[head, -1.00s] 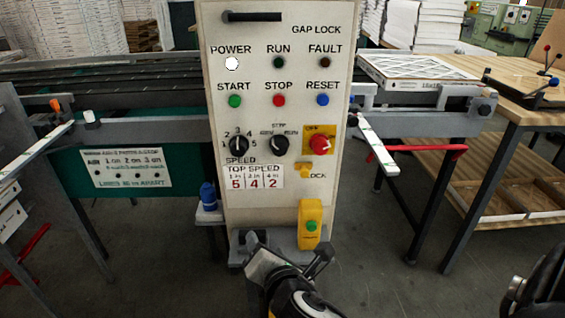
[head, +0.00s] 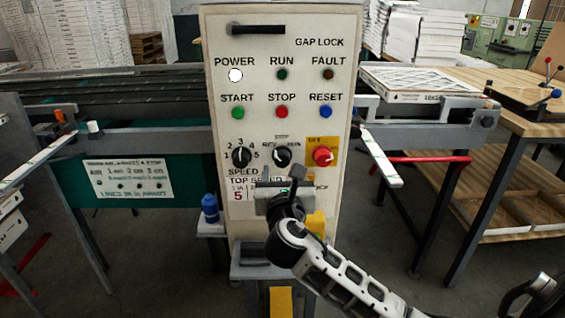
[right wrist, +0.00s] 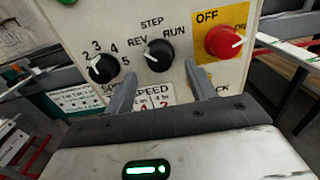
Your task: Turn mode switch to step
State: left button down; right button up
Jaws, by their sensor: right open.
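The mode switch (head: 282,156) is a round black knob on the white control panel, between the speed knob and the red OFF knob. In the right wrist view the mode switch (right wrist: 158,54) has REV at its left, STEP above and RUN at its right. A short white mark shows on its left side, but I cannot tell its exact setting. My right gripper (head: 278,177) is open and empty, just below the switch in the head view. In the right wrist view its fingertips (right wrist: 160,74) are spread on either side below the switch, apparently not touching it. My left gripper is not in view.
The speed knob (head: 241,157) is close on the left and the red OFF knob (head: 322,156) close on the right. Start, stop and reset buttons are above.

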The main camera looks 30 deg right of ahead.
aim_at(283, 163)
jog(key=shift+x, duration=2.35)
jog(key=c, duration=1)
